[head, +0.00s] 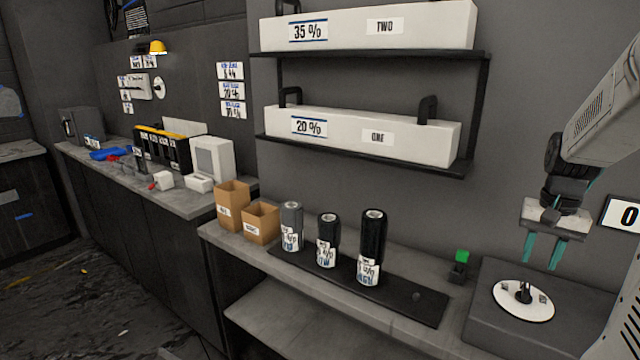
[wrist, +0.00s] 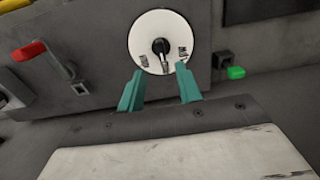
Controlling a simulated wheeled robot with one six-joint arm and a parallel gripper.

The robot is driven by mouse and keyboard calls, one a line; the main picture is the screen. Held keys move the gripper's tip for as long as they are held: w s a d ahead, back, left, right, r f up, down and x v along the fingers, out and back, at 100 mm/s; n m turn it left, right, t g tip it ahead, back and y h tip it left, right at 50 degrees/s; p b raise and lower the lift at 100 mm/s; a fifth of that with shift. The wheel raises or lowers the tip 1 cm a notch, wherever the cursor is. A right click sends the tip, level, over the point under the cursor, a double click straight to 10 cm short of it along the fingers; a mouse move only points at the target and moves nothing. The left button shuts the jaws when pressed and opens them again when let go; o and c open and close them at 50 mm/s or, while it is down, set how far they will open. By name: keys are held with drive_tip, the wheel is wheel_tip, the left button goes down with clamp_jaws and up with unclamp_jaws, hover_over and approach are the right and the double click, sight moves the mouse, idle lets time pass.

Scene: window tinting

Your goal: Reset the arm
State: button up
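My gripper (head: 542,250) is at the right of the head view, pointing down. Its two teal fingers are apart with nothing between them. It hangs above a round white dial (head: 523,299) with a black knob, set on a dark grey block. In the wrist view the open fingers (wrist: 160,90) show below the dial (wrist: 160,42). The fingers look clear of the knob, though the exact gap is hard to tell. My arm reaches in from the upper right of the head view.
A green button (head: 462,256) stands left of the dial block. Three film rolls (head: 372,250) stand on a black tray (head: 425,303). Cardboard boxes (head: 261,223) are farther left. Shelves with white boxes (head: 362,135) hang above. In the wrist view a red lever (wrist: 28,51) is at left.

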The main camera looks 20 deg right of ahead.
drive_tip(key=s+a+r+n, duration=0.1)
drive_tip(key=s+a+n, duration=0.2)
drive_tip(key=a, duration=0.7)
drive_tip(key=s+a+r+n+t, duration=0.1)
drive_tip(key=s+a, duration=0.4)
drive_tip(key=a, duration=0.5)
drive_tip(key=s+a+r+n, duration=0.3)
drive_tip(key=s+a+n, duration=0.1)
drive_tip(key=a, duration=0.6)
drive_tip(key=shift+s+a+r+n, duration=0.25)
drive_tip(key=shift+s+a+n, duration=0.1)
drive_tip(key=shift+n, duration=0.55)
